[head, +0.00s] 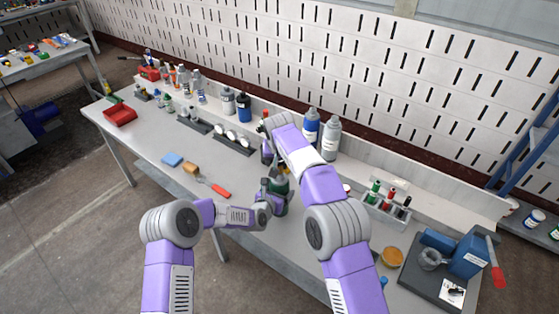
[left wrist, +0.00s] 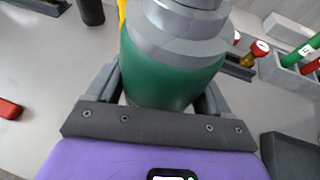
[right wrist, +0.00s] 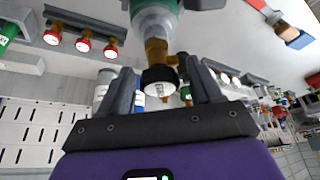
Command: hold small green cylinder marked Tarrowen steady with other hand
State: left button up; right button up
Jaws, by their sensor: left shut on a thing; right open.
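A green cylinder (left wrist: 172,72) with a grey shoulder fills the middle of the left wrist view; it also shows in the head view (head: 280,186). My left gripper (head: 272,192) is shut on its body, a finger on each side. I cannot read any name on it. In the right wrist view its grey shoulder (right wrist: 157,20), brass valve (right wrist: 157,50) and black cap (right wrist: 159,80) show. My right gripper (right wrist: 160,90) is open, with its fingers to either side of the black cap. In the head view the right arm partly hides this gripper.
A rack (head: 385,208) with small green, red and dark cylinders stands to the right. Blue (head: 311,127) and grey (head: 331,139) bottles stand behind. A blue machine (head: 468,256) stands at the right end.

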jog(key=shift+m+h, duration=0.3)
jog(key=shift+m, duration=0.4)
jog(key=shift+f, duration=1.25)
grip_shut()
jog(key=n+y, duration=0.1)
jog(key=n, duration=0.2)
jog(key=shift+n+y, duration=0.3)
jog(key=shift+n, duration=0.1)
jog(key=shift+n+g+y, duration=0.3)
jog(key=shift+n+y, duration=0.1)
jog(key=shift+n, duration=0.8)
